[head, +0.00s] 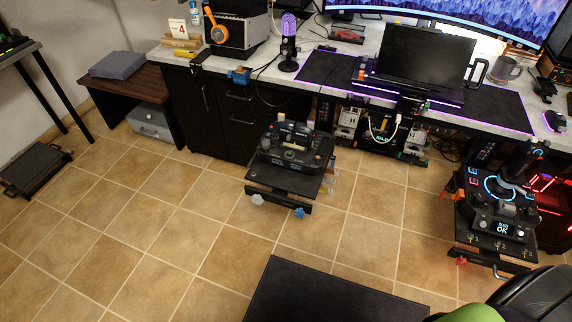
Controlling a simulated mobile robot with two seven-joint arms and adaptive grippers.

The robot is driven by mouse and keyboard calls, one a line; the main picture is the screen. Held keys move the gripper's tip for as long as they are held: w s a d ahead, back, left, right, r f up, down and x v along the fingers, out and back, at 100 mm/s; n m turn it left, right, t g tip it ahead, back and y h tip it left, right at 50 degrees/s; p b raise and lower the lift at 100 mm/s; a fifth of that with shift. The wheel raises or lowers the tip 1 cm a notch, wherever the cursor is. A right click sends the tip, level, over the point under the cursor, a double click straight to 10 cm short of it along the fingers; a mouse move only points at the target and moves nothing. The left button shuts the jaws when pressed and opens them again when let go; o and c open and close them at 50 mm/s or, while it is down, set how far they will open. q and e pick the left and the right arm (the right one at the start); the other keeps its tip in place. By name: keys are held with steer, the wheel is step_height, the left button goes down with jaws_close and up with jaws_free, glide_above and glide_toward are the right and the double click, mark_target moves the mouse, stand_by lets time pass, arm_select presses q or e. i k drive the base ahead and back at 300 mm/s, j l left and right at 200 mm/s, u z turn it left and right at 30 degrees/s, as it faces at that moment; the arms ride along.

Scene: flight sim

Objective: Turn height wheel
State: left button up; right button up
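Neither of my grippers shows in the head view. No part is plainly marked as the height wheel, and I cannot tell which one it is. A throttle unit (296,147) sits on a black mount tray (290,180) at the desk front. Under that tray are a pale grey knob (257,199) and a blue knob (299,212). A joystick unit (500,205) with a lit display stands on a second mount at the right. A red knob (461,261) sits low on that mount's left side.
A long desk (340,60) with monitors runs along the back, with black cabinets (235,115) below. A low wooden bench (130,85) and a black pedal-like unit (36,168) stand left. A black flat panel (320,295) lies front centre. Tiled floor (150,230) is clear at left.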

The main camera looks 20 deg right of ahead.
mark_target(256, 199)
steer(key=i+j+z, duration=0.1)
steer(key=j, duration=0.2)
steer(key=i+j+z, duration=0.15)
steer(key=j, duration=0.2)
steer(key=i+j+z, duration=0.1)
steer(key=j, duration=0.25)
steer(key=i+j+z, duration=0.1)
steer(key=j, duration=0.25)
steer(key=i, duration=0.1)
